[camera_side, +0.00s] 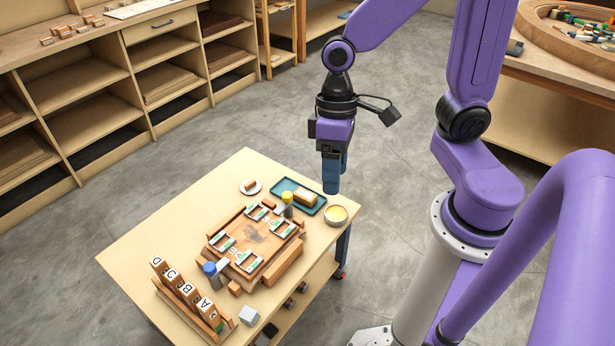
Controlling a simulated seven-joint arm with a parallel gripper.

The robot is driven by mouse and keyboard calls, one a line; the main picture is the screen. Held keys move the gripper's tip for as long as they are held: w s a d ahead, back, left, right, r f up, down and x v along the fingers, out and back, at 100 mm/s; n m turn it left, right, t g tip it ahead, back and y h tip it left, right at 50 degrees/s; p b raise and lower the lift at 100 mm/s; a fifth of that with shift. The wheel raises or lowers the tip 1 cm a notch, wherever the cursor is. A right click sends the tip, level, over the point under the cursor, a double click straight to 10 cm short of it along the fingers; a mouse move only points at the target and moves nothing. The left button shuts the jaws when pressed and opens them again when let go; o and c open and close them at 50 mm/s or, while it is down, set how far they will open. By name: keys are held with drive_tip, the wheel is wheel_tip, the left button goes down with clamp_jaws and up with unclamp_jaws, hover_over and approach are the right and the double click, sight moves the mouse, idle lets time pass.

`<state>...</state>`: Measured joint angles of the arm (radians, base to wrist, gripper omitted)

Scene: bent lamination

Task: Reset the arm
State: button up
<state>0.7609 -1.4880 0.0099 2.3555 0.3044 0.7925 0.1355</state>
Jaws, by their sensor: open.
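My gripper (332,178) hangs from my purple arm, pointing down, near the far right corner of the small wooden table (160,225). Its blue fingers look empty, and the gap between them is hard to see from this side. It appears above and behind a round bowl with yellowish contents (336,215). A square wooden frame (255,243) sits mid-table, with several white-and-green pieces around its inner edges.
A teal tray (285,188) holds a pale block. Lettered wooden blocks (185,292) stand in a rack at the front left. Shelves (85,90) line the back left.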

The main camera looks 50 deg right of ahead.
drive_tip(key=s+d+r+n+t+h, duration=0.1)
drive_tip(key=s+d+n, duration=0.3)
drive_tip(key=s+n, duration=0.4)
drive_tip(key=shift+s+d+r+t, duration=0.2)
drive_tip(key=shift+r+t, duration=0.2)
drive_tip(key=shift+r, duration=0.5)
